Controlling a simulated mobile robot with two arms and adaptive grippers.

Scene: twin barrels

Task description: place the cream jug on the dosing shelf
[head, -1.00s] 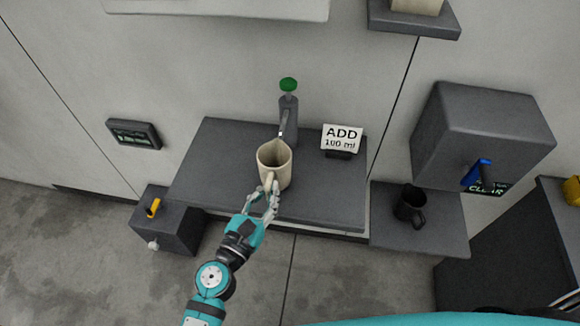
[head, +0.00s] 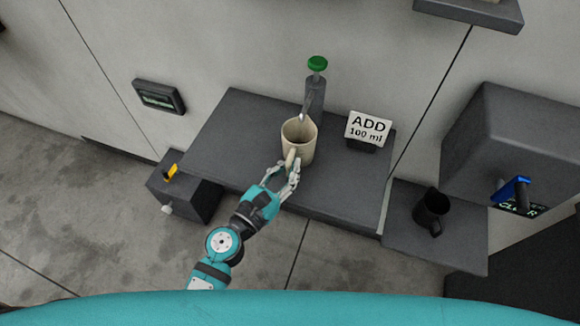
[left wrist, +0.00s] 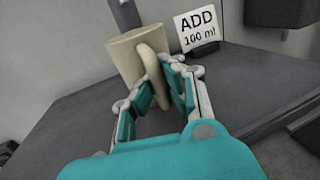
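The cream jug (head: 302,150) is upright in front of the grey tap (head: 314,98), with its mouth close under the spout. My left gripper (head: 290,170) is shut on the jug's handle, on the near side. In the left wrist view, the jug (left wrist: 132,58) shows with its handle between the two fingers of my left gripper (left wrist: 160,80). The jug is over the dark grey dosing shelf (head: 235,130); its base is partly hidden, and I cannot tell whether it touches the shelf. My right gripper is out of view.
An "ADD 100 ml" sign (head: 368,128) stands on the shelf to the right of the jug. A black jug (head: 431,212) stands on a lower ledge at right, near a grey box with a blue lever (head: 510,190). A box with a yellow lever (head: 172,170) sits at left.

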